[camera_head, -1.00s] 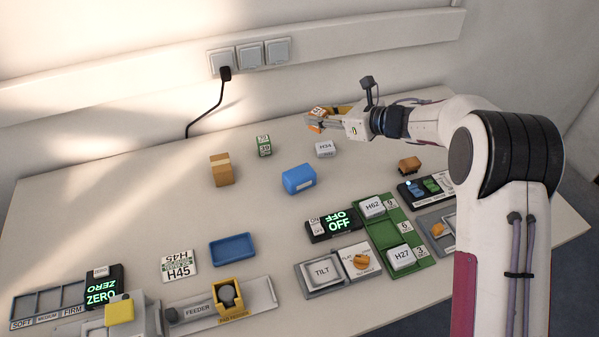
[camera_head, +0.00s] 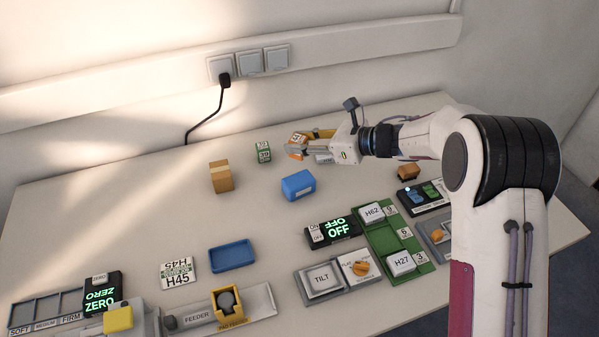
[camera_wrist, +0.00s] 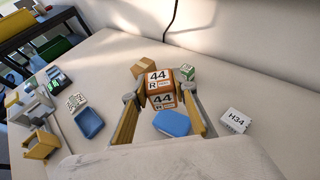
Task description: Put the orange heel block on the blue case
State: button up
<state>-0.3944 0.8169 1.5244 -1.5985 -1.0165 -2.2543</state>
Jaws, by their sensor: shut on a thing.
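My gripper (camera_head: 302,146) is shut on the orange heel block (camera_head: 296,149), which is marked "44 R" in the wrist view (camera_wrist: 161,84). The block sits between the fingertips, held above the table. The blue case (camera_head: 299,186) is a closed, rounded box on the table. In the head view it lies just below the gripper. In the wrist view the case (camera_wrist: 171,124) shows between the fingers, beneath the block. The block and the case look apart, with the block higher and farther toward the wall.
A cardboard-coloured box (camera_head: 221,177) and a green-white box (camera_head: 263,151) stand left of the gripper. The H34 block (camera_wrist: 235,121) is right of the fingers. A shallow blue tray (camera_head: 232,254) lies nearer the front. A switch panel marked OFF (camera_head: 334,229) is below the case.

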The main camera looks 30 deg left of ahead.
aim_at(300, 158)
jog(key=shift+f, duration=2.65)
jog(key=shift+f, duration=1.85)
jog(key=shift+f, duration=0.15)
jog(key=o, duration=1.1)
jog(key=shift+v, duration=6.05)
